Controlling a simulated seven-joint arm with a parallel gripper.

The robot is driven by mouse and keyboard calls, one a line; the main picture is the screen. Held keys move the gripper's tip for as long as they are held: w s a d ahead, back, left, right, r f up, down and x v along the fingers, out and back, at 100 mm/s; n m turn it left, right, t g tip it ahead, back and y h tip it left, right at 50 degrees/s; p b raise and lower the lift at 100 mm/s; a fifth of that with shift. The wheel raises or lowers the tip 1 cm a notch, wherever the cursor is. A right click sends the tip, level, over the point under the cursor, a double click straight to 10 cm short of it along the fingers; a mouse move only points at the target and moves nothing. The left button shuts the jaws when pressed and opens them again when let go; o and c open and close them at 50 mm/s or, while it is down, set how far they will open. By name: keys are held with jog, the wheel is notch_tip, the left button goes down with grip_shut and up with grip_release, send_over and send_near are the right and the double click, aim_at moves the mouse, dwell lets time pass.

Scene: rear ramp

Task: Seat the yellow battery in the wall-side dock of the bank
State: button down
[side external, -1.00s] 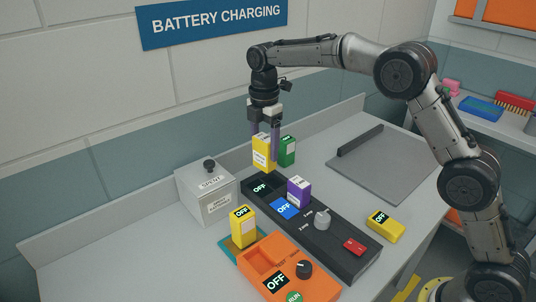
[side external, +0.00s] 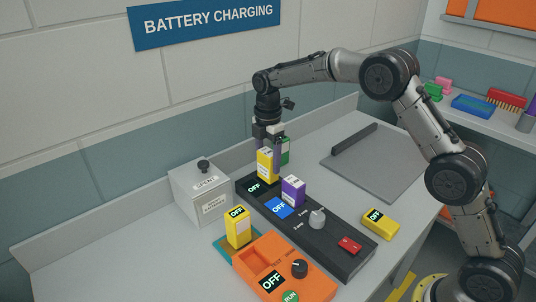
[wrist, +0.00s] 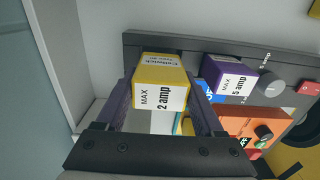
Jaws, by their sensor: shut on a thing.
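My gripper (side external: 266,151) is shut on an upright yellow battery (side external: 266,166) with a white label, holding it at the wall-side end of the dark charging bank (side external: 335,249). In the wrist view, the label on this battery (wrist: 161,88) reads "MAX 2 amp". Its lower end is at or just above the dock beside the bank's OFF display (side external: 253,187); I cannot tell whether it is inside. A purple battery (side external: 293,191) stands in the neighbouring dock beside a lit blue display (side external: 279,207); its label reads "MAX 5 amp".
A grey lidded box (side external: 201,194) is left of the bank. An orange unit (side external: 300,275) and another upright yellow block (side external: 237,228) are in front. A yellow block (side external: 380,223) lies at right, below a grey plate (side external: 370,170).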

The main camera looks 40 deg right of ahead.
jog(key=shift+f, duration=1.65)
jog(key=shift+f, duration=0.3)
grip_release()
jog(key=shift+f, duration=0.1)
